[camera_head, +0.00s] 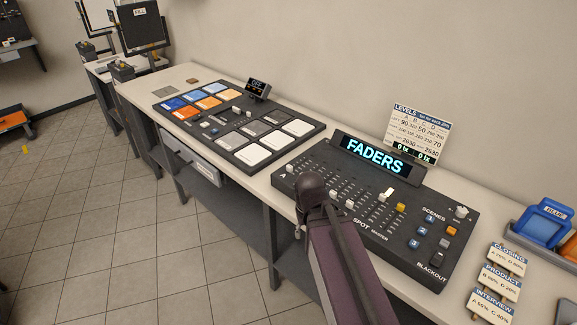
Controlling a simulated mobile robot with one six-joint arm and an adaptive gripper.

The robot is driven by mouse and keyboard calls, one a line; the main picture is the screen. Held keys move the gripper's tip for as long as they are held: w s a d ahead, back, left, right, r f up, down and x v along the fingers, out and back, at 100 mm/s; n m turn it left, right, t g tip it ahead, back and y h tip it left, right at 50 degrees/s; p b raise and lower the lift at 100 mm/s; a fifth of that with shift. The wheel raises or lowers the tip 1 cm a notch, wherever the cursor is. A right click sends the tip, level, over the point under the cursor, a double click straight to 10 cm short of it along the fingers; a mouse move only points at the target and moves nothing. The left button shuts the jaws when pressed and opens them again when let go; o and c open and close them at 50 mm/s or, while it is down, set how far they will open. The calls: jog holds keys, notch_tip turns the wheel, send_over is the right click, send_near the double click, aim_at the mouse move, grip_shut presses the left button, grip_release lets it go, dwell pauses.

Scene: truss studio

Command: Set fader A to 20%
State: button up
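The black fader console (452,262) stands on the long bench, with a lit display (374,156) reading FADERS. The fader with the letter A by it is at the console's left end. Its white cap (290,168) sits near the upper end of its slot, as far as I can tell; the scale is too small to read. My arm (335,250) reaches up from the bottom and its dark joint covers part of the console's front-left edge. I do not make out my gripper's fingers, and I cannot see anything touching the fader A cap.
A levels card (419,122) stands behind the display. A second panel with coloured pads (255,128) lies left of the console. Scene buttons and a BLACKOUT button (438,258) are at the console's right. Cue cards (501,275) and a blue bin (543,220) are further right.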

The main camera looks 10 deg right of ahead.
notch_tip(320, 180, up, 15)
jog(key=n+p, duration=0.7)
jog(key=p, duration=0.8)
send_over(289, 165)
jog(key=shift+f, duration=0.25)
notch_tip(289, 165, down, 13)
jog(key=b, duration=1.3)
jog(key=shift+f+b, duration=0.2)
jog(key=shift+b, duration=0.2)
grip_shut()
